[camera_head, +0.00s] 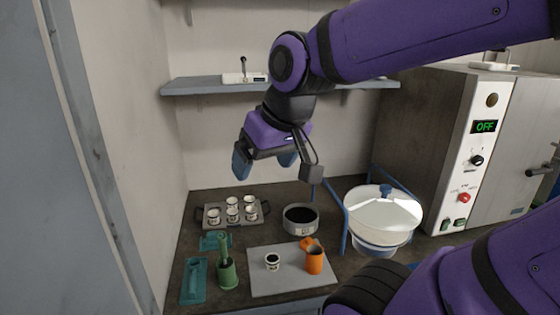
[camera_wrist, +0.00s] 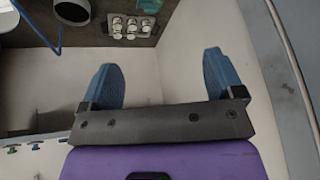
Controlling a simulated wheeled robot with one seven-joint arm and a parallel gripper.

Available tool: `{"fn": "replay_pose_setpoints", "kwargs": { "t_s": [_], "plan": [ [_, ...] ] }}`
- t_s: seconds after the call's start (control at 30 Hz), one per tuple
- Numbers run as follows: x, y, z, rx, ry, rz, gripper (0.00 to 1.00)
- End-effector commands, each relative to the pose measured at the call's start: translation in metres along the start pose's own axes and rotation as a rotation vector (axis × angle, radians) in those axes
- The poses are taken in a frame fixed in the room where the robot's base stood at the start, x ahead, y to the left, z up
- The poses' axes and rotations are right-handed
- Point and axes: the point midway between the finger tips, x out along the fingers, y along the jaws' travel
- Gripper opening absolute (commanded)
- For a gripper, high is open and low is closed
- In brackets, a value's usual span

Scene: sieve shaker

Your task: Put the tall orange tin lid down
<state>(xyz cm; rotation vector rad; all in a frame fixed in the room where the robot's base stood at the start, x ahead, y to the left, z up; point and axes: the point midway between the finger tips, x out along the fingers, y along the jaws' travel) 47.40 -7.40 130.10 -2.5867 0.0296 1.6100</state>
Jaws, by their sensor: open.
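The tall orange tin (camera_head: 314,264) stands upright and looks open on a grey mat (camera_head: 275,286) at the front of the bench. An orange lid (camera_head: 306,243) lies just behind it to the left, on or near the mat's back edge. Whether it touches the tin is hard to tell. My gripper (camera_head: 265,164) is high above the bench, well clear of the lid and tin. Its blue fingers are spread with nothing between them, as the wrist view (camera_wrist: 161,66) also shows. The tin and lid are not visible in the wrist view.
A small white tin (camera_head: 272,262) stands left of the orange tin.

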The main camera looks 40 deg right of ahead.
Motion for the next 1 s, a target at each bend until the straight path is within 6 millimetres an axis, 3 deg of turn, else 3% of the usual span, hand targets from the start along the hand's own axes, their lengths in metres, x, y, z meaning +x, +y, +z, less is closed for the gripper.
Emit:
{"fn": "replay_pose_setpoints", "kwargs": {
  "t_s": [0.1,0.3,1.0],
  "plan": [
    [-0.02,-0.004,0.019,-0.054,0.006,0.014,0.87],
    [-0.033,-0.004,0.034,-0.088,0.005,0.031,0.87],
    [-0.033,-0.004,0.034,-0.089,0.004,0.031,0.87]
  ]
}}
